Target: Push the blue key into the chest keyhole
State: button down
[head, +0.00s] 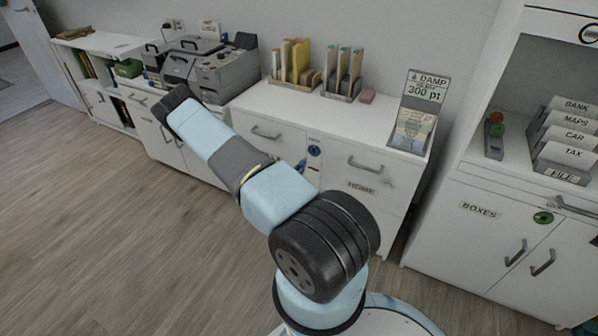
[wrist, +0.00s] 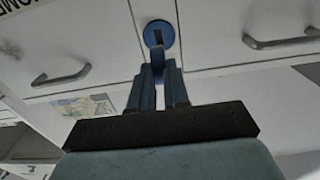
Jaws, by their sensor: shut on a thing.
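The blue round keyhole plate (head: 314,150) sits on the front of the white chest (head: 285,131), between two drawer handles. In the wrist view the keyhole plate (wrist: 164,27) shows a dark slot, just beyond my fingertips. My gripper (wrist: 159,80) is shut on the blue key (wrist: 157,58), which shows between the two fingers and points towards the plate. The key's tip appears at or very close to the slot; I cannot tell whether it is inside. In the head view my gripper (head: 301,165) is small, just below the plate, and the key is not distinguishable.
The chest top holds file racks (head: 341,87), a pink block (head: 367,96) and a DAMP sign (head: 424,88). Chest handles (head: 365,164) stick out either side of the plate. A cabinet (head: 490,215) stands at right, and grey machines (head: 215,70) at left. The wooden floor in front is clear.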

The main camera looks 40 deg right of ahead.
aim_at(304, 164)
jog(key=shift+f, duration=0.15)
jog(key=shift+x, duration=2.85)
jog(key=shift+x, duration=1.45)
jog(key=c, duration=1)
grip_release()
jog(key=shift+s, duration=0.15)
jog(key=shift+c, duration=0.2)
jog(key=v, duration=1.3)
jog(key=shift+a, duration=0.35)
jog(key=shift+s, duration=0.1)
